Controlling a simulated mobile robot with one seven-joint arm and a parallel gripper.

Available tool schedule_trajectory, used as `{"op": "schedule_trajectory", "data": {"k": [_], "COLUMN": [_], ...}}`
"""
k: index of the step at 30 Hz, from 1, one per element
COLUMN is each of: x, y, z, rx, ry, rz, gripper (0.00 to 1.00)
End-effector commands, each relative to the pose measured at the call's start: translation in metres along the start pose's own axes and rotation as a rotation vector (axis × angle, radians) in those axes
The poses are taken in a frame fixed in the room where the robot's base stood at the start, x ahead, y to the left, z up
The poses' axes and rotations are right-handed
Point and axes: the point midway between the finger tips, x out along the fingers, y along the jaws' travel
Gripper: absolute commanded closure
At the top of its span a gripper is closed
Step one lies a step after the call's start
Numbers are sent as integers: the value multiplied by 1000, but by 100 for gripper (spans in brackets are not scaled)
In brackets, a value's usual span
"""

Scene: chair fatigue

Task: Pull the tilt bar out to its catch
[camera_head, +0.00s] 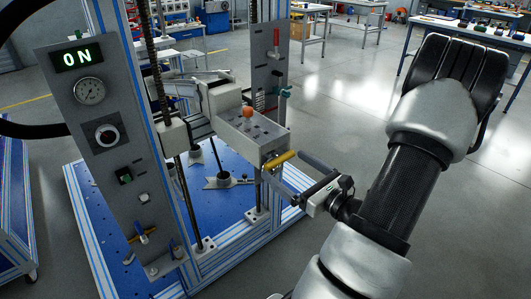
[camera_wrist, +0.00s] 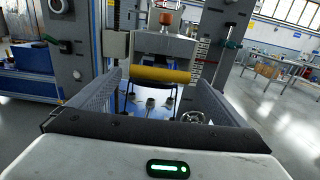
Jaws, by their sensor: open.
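A short yellow bar (camera_head: 280,159), which I take as the tilt bar, sticks out at the front lower edge of a grey carriage box (camera_head: 246,133) on the test frame. In the wrist view the yellow bar (camera_wrist: 160,74) lies crosswise, its ends close to the two fingertips. My gripper (camera_head: 281,164) is open with its fingers on either side of the bar; it also shows in the wrist view (camera_wrist: 160,80). I cannot tell whether a finger touches the bar. The bar's mounting is mostly hidden.
An orange knob (camera_head: 248,113) stands on top of the box. A control panel (camera_head: 107,150) reading "ON", with a gauge and dial, is at the left. A blue base plate (camera_head: 222,215) lies below.

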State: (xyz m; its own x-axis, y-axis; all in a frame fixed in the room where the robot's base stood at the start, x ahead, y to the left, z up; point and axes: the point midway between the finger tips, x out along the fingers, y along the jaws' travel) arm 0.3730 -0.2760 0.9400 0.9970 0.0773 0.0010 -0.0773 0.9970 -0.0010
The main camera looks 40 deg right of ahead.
Motion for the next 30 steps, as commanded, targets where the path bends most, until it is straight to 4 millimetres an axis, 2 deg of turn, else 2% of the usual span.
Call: {"op": "schedule_trajectory", "data": {"k": [6,13,18,27,30], "x": [49,85,97,99,99], "y": [2,1,1,1,1], "z": [-1,-1,0,0,0], "rx": [1,0,1,1,1], "ry": [-1,0,1,1,1], "rz": [4,2,1,1,1], "gripper": [3,3,3,3,20]}}
